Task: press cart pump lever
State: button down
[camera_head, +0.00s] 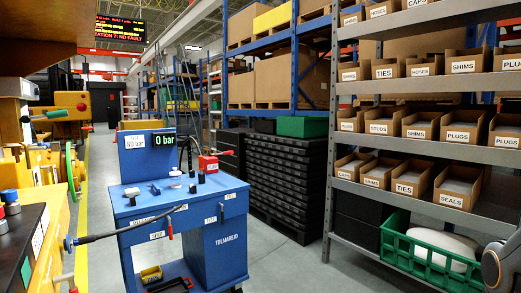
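The blue cart (215,195) stands in the aisle left of the middle. Its upright panel (135,165) has a display (163,140) reading "0 bar" and a label (135,146) reading "80 bar". A small red unit (208,164) with a thin dark rod (224,153) stands at the cart's back right; this may be the pump and its lever. A red-ended handle (170,230) hangs at the cart's front. A dark hose (125,230) runs from the cart top leftward to a blue coupling (69,243). My gripper is not in view; only part of my arm shows at the lower right edge.
Grey shelving (329,130) with labelled cardboard bins stands right. A green crate (425,257) holding a white object sits on its bottom shelf. Stacked black crates (287,178) stand behind the cart. Yellow machinery (50,180) lines the left. Floor (285,268) between cart and shelving is clear.

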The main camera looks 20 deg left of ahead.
aim_at(230, 152)
jog(key=u, duration=0.2)
jog(key=i, duration=0.4)
jog(key=u, duration=1)
jog(key=i, duration=2.8)
jog(key=z, duration=0.4)
